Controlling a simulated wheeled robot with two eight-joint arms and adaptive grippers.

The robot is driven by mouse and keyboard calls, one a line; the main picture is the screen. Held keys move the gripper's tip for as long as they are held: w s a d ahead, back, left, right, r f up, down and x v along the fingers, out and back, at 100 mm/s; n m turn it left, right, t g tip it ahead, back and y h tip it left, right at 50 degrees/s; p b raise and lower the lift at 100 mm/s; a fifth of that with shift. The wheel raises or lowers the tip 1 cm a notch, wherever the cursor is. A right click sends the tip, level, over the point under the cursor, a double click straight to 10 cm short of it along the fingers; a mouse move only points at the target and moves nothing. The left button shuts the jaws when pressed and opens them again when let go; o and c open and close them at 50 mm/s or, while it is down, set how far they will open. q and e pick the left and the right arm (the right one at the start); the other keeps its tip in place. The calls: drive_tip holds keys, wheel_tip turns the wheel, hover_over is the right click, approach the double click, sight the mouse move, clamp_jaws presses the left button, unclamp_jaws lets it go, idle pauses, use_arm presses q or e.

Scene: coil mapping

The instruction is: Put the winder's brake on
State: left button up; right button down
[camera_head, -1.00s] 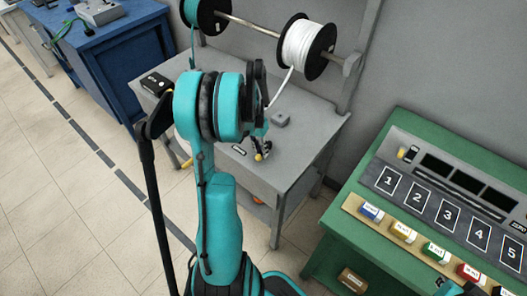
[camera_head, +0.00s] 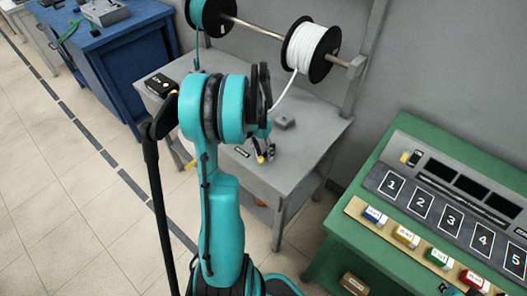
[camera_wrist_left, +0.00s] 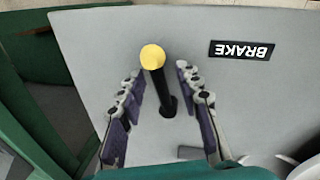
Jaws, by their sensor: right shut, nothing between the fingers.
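The brake lever has a yellow knob (camera_wrist_left: 153,57) on a black stem that rises from a dark slot in the grey top of the winder's bench. A black label reading BRAKE (camera_wrist_left: 241,50) is beside it. My left gripper (camera_wrist_left: 158,72) is open, with one finger on each side of the lever; I see gaps on both sides. In the head view my left gripper (camera_head: 265,153) is over the bench top, partly behind my arm, with a bit of yellow at its fingers. My right gripper (camera_head: 443,288) just shows at the bottom right edge, shut and away from the bench.
A white spool (camera_head: 311,48) and a teal spool (camera_head: 211,14) hang on a rod above the grey bench (camera_head: 318,125). A small grey box (camera_head: 285,123) and a black box (camera_head: 160,84) sit on it. A green console (camera_head: 345,225) with coloured blocks stands at right.

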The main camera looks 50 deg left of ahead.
use_arm(q)
wheel_tip(320, 180, up, 12)
drive_tip(key=a, duration=0.2)
drive_tip(key=shift+s, duration=0.3)
drive_tip(key=shift+a+f, duration=0.1)
drive_tip(key=d+r+m+t+y, duration=0.15)
drive_tip(key=d+r, duration=0.25)
drive_tip(key=d, duration=1)
drive_tip(key=s+d+m+t, duration=0.1)
drive_tip(key=s+d+t, duration=0.1)
drive_tip(key=d, duration=0.6)
drive_tip(key=s+d+m+t, duration=0.1)
drive_tip(key=s+d+t, duration=0.2)
drive_tip(key=d, duration=0.5)
drive_tip(key=shift+d+f, duration=0.15)
drive_tip(key=shift+f, duration=0.05)
drive_tip(key=shift+y, duration=0.25)
